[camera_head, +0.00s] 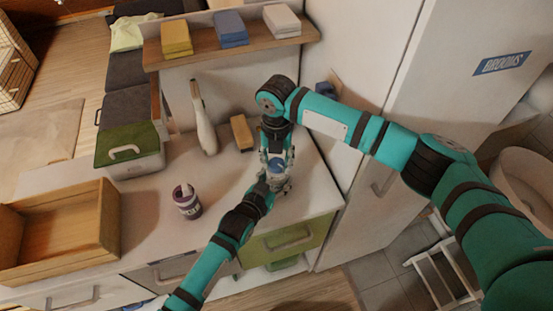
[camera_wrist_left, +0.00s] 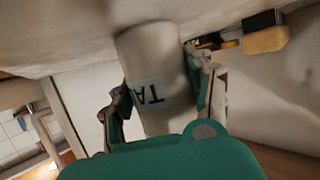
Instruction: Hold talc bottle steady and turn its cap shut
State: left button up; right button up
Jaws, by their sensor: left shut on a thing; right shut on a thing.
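The talc bottle (camera_wrist_left: 152,60) is a pale cylinder with dark letters "TA" in the left wrist view, between the two fingers of my left gripper (camera_wrist_left: 160,95). In the head view it is mostly hidden by both grippers near the counter's front right corner. My left gripper (camera_head: 270,184) is shut on the bottle from the front. A blue cap (camera_head: 276,166) shows between the fingers of my right gripper (camera_head: 277,163), which reaches down from above and is shut on it. How far the cap is turned cannot be seen.
A pale tall bottle (camera_head: 204,120) and a tan block (camera_head: 241,132) are behind the grippers. An open wooden box (camera_head: 65,262) is at far left. A shelf (camera_head: 230,45) holds colored blocks.

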aim_at(277, 163)
jog(key=m, duration=0.4)
jog(key=shift+m, duration=0.3)
jog(key=m, duration=0.3)
jog(key=shift+m, duration=0.4)
jog(key=m, duration=0.3)
jog(key=shift+m, duration=2.1)
jog(key=o, duration=1.2)
notch_tip(277, 163, up, 12)
jog(key=shift+r, duration=0.1)
